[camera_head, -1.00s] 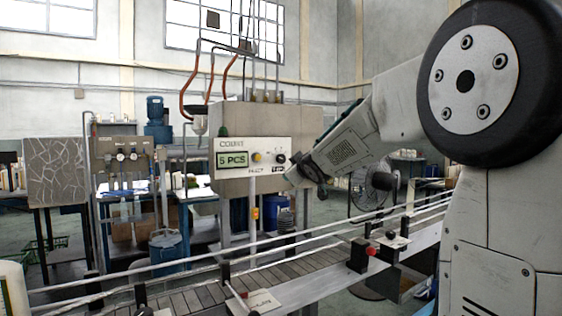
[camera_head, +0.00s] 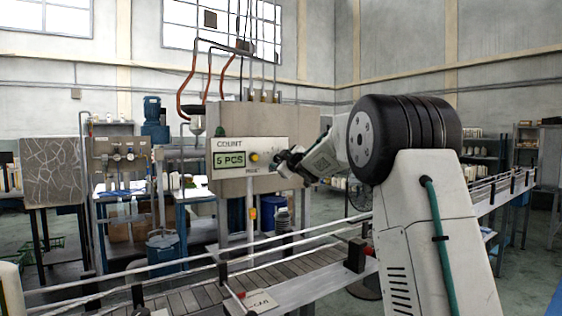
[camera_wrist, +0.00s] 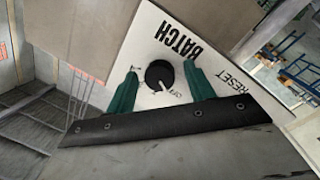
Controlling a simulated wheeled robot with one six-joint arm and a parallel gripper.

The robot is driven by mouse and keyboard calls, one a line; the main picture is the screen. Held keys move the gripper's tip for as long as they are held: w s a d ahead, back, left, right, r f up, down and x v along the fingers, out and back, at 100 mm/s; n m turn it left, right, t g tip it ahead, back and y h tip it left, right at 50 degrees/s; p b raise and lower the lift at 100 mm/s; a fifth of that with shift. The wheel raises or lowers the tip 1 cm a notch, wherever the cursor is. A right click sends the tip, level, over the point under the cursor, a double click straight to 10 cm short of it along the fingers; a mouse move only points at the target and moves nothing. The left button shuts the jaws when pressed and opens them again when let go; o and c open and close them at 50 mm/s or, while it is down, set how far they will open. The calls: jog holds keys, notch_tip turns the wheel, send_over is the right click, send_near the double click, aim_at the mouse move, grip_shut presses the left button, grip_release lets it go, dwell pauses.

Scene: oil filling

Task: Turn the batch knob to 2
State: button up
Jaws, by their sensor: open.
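The batch knob (camera_wrist: 159,74) is a round black dial on a white panel, beside the printed word BATCH in the wrist view. A pale mark on it appears to point toward the OFF label; the other dial marks are too small to read. My gripper (camera_wrist: 160,70) has its two green fingers apart, one on each side of the knob; I cannot tell whether they touch it. In the head view my gripper (camera_head: 284,162) is at the right part of the control panel (camera_head: 231,143) and hides the knob. The panel's display (camera_head: 229,159) reads 5 PCS.
A yellow button (camera_head: 254,157) sits left of my gripper on the panel. The word RESET shows beside BATCH in the wrist view. A conveyor (camera_head: 190,295) with rails runs below the panel. Hoses and pipes rise above the grey box (camera_head: 270,119).

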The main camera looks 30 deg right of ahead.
jog(key=c, duration=1)
jog(key=shift+o, duration=0.2)
jog(key=shift+m, duration=0.3)
jog(key=shift+m+g, duration=0.4)
jog(key=shift+m, duration=3)
jog(key=o, duration=1)
jog(key=shift+c, duration=0.2)
